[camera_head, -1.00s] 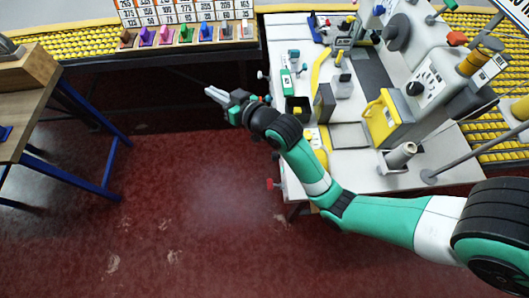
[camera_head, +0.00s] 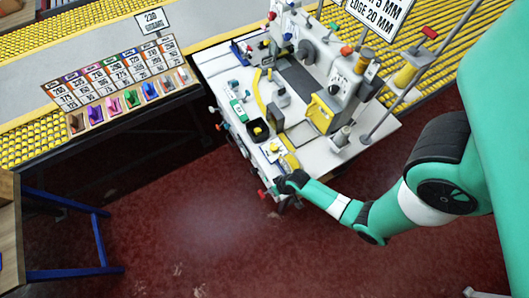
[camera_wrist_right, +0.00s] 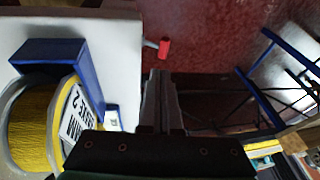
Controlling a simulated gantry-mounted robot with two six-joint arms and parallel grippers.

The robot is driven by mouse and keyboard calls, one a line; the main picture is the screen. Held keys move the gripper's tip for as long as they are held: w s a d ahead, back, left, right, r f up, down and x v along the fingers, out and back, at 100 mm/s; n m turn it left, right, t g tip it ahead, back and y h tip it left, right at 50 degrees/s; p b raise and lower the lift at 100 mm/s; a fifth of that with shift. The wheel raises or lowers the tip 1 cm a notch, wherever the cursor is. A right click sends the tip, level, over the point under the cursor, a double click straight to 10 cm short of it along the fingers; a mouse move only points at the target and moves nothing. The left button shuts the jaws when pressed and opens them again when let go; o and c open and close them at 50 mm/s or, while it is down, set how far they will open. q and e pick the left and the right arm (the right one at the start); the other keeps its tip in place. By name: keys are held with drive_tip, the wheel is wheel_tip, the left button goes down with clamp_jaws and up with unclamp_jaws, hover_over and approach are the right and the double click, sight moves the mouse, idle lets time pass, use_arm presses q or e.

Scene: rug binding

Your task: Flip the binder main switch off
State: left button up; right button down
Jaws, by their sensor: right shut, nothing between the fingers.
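The binder (camera_head: 300,85) is a grey machine with knobs and a control panel, standing on a white table. I cannot tell for sure which part is its main switch. A small red-handled lever (camera_head: 262,194) sticks out from the table's near left edge. It also shows in the wrist view as a red handle (camera_wrist_right: 164,47) on a light stem, beyond my fingertips and apart from them. My right gripper (camera_head: 276,186) is beside that edge, close to the lever. In the wrist view its fingers (camera_wrist_right: 160,80) are together and empty. My left gripper is not in view.
In the wrist view a yellow roll (camera_wrist_right: 32,125) in a blue holder (camera_wrist_right: 88,75) stands left of my fingers. A rack of coloured pieces (camera_head: 128,100) stands at the left. A blue-legged wooden bench (camera_head: 65,208) is further left. The red floor (camera_head: 190,225) between is clear.

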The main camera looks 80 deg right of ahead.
drive_tip(key=b, duration=0.7)
approach(263, 193)
drive_tip(key=x, duration=0.5)
drive_tip(key=shift+r, duration=0.1)
drive_tip(key=shift+w+d+f, duration=0.15)
drive_tip(key=shift+w+f, duration=0.2)
drive_tip(key=shift+f, duration=0.25)
drive_tip(key=shift+s, duration=0.15)
